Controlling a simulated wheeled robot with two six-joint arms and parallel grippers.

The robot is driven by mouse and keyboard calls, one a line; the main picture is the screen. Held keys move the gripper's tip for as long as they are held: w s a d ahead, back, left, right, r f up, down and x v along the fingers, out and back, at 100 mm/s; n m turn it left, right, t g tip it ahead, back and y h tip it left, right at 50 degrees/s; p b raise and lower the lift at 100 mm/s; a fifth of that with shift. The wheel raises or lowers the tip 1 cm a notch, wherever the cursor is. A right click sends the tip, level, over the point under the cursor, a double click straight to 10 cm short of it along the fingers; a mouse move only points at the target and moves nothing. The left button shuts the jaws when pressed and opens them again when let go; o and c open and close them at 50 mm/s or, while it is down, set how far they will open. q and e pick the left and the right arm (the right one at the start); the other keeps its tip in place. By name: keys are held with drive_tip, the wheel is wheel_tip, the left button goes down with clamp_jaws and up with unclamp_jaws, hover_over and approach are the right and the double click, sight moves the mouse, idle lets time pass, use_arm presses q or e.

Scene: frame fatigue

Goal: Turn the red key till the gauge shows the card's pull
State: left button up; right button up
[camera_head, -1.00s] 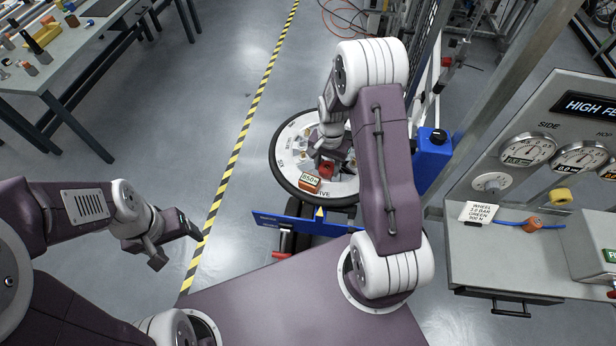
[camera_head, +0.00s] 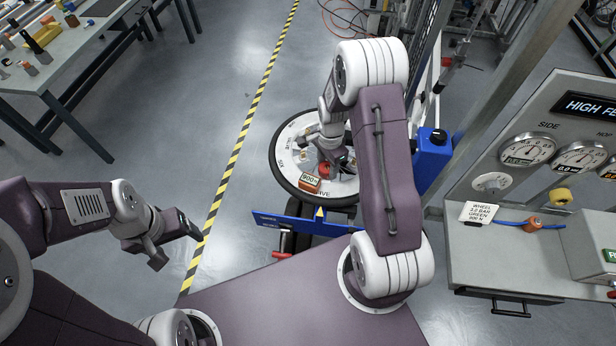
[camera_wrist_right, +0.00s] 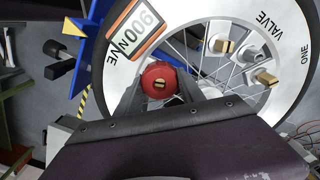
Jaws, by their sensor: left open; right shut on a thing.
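The orange gauge (camera_head: 310,183) lies on the wheel's rim and reads 900 N, also in the wrist view (camera_wrist_right: 137,28). The white card (camera_head: 480,213) on the right bench has small print, WHEEL 3.2 BAR GREEN, with a last line that looks like 900 N. My left gripper (camera_head: 177,248) is open and empty above the floor.
A blue stand bar with a yellow pointer (camera_head: 320,212) is in front of the wheel. The grey bench with dials (camera_head: 528,149) is at the right, and a tool table (camera_head: 70,55) at the far left.

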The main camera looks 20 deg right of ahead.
idle(0.3)
drive_tip(key=o, duration=1.4)
drive_tip(key=shift+r, duration=0.1)
wheel_tip(320, 180, up, 9)
drive_tip(key=shift+s+f+b, duration=0.1)
drive_tip(key=shift+b, duration=0.85)
